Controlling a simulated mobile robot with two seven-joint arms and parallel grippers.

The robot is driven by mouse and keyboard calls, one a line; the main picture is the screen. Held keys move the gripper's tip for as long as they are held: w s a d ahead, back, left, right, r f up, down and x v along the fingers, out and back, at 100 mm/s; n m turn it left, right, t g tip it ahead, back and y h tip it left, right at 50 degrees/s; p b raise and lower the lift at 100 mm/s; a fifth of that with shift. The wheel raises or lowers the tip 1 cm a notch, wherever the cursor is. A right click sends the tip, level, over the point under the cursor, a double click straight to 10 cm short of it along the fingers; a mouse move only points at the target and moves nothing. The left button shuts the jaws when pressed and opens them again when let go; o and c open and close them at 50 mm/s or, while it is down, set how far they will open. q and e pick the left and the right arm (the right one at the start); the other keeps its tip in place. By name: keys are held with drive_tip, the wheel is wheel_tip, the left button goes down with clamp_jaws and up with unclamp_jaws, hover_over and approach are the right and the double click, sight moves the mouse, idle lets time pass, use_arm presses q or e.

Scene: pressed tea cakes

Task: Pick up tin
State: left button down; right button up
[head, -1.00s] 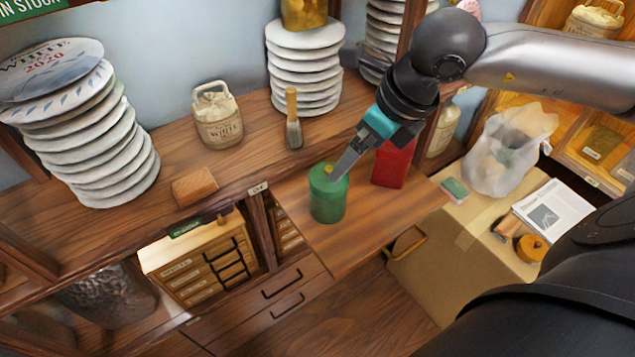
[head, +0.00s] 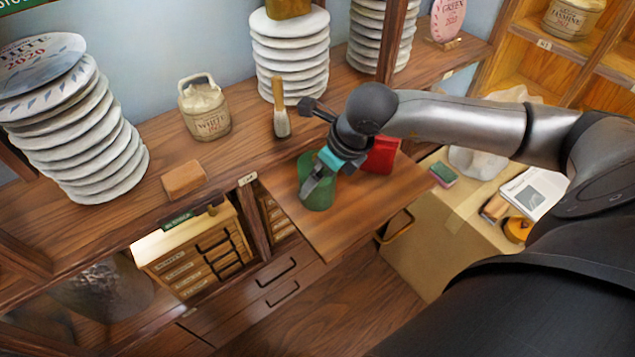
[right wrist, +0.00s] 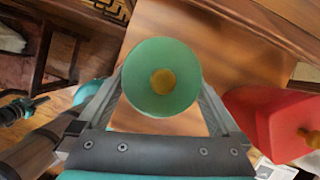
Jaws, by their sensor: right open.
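A green cylindrical tin (head: 318,194) with a round brass knob stands on the wooden pull-out board. My right gripper (head: 312,188) is over it and hides part of its top. In the right wrist view the tin's lid and knob (right wrist: 162,82) are seen from above. The fingers of my right gripper (right wrist: 165,100) are spread, one on each side of the tin; I cannot tell if they touch it. A red tin (head: 382,154) stands close behind, partly hidden by my arm; it also shows at the right of the wrist view (right wrist: 272,125).
The wooden board (head: 345,225) is clear in front of the tins. A cardboard box (head: 430,235) with a sponge (head: 443,173) is to the right. The shelf behind holds a brush (head: 281,110), a white jar (head: 205,110) and stacked wrapped cakes (head: 290,55).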

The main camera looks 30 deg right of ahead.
drive_tip(key=shift+x, duration=1.15)
drive_tip(key=c, duration=1.1)
